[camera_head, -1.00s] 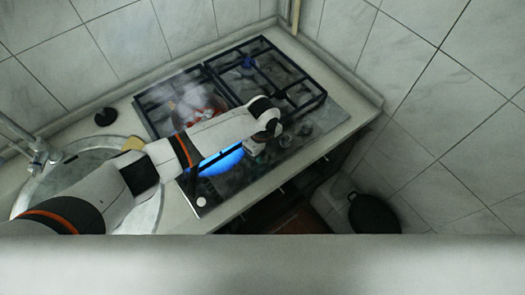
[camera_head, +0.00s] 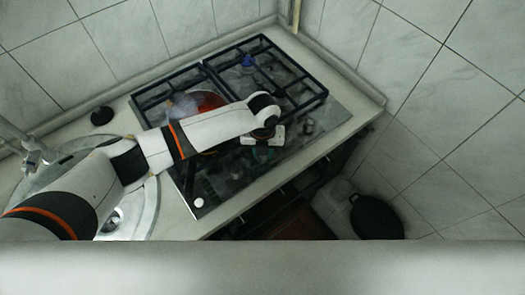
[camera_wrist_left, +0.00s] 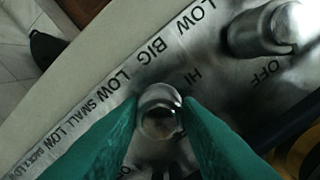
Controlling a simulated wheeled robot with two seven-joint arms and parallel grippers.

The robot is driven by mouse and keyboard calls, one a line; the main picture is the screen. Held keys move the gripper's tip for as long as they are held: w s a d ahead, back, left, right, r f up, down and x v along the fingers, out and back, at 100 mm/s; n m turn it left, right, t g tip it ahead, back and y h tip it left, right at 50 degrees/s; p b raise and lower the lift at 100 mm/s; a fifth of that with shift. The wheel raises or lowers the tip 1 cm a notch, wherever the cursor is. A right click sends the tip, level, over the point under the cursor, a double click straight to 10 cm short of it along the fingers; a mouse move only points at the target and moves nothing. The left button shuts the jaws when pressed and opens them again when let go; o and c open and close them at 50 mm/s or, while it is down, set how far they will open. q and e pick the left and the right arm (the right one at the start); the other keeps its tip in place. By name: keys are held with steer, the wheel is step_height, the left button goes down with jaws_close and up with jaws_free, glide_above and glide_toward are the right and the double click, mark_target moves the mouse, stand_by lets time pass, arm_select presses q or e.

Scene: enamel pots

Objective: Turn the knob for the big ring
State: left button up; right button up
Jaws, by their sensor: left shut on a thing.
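My left gripper (camera_wrist_left: 160,122) has its green fingers shut on a shiny metal knob (camera_wrist_left: 160,110) of the stove's front panel. In the head view the gripper (camera_head: 262,150) is over the front edge of the stove (camera_head: 215,185), its fingers small and partly hidden by the arm. A second metal knob (camera_wrist_left: 268,28), marked OFF, stands at the upper right, apart from the fingers. My arm covers part of the front burners. My right gripper is not in view.
A pot with red contents (camera_head: 210,100) stands on the stove behind my arm. A small blue thing (camera_head: 248,62) is on the back grate. A sink (camera_head: 130,215) lies at left. A dark lidded pot (camera_head: 375,215) is low at right.

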arm_select(q)
steer(key=shift+m, duration=0.5)
steer(key=o, duration=1)
step_height(320, 180, up, 12)
steer(key=b, duration=0.3)
stand_by(0.3)
